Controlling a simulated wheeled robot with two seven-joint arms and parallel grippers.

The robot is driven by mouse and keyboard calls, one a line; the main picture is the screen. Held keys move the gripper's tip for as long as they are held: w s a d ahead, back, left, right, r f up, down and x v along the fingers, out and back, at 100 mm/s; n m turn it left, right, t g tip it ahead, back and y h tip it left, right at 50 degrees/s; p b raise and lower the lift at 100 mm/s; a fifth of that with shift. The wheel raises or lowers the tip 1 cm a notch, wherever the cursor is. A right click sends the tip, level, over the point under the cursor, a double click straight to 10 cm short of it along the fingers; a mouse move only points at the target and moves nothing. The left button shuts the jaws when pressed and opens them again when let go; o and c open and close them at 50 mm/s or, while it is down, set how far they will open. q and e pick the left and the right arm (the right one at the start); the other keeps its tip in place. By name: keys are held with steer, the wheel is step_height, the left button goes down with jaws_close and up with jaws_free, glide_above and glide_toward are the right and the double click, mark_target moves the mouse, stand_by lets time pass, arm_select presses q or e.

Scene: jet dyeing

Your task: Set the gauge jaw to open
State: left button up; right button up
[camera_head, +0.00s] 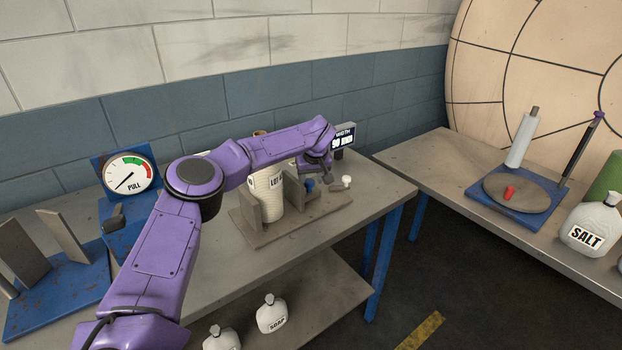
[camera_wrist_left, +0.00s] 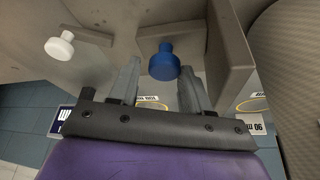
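The width gauge base (camera_head: 250,236) stands on the bench, with an upright jaw plate on each side of a pale ribbed roll (camera_head: 265,190) marked LOT. Its display (camera_head: 343,141) reads 90 mm. A blue knob (camera_head: 309,184) and a white knob (camera_head: 347,181) sit right of the roll. My left gripper (camera_head: 322,180) is above the gauge near the blue knob. In the left wrist view, its fingers (camera_wrist_left: 160,85) are apart, with the blue knob (camera_wrist_left: 163,63) between and just beyond them, without clear contact. The white knob (camera_wrist_left: 60,46) is to one side. My right gripper is not in view.
A pull dial (camera_head: 130,173) and a blue stand with upright plates (camera_head: 62,236) are at left. Soap bags (camera_head: 271,314) lie on the lower shelf. A second bench at right holds a round plate (camera_head: 516,193) and a salt bag (camera_head: 590,226).

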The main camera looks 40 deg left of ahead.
arm_select(q)
steer(key=b+v, duration=0.1)
steer(key=v, duration=0.9)
steer(key=shift+r, duration=0.2)
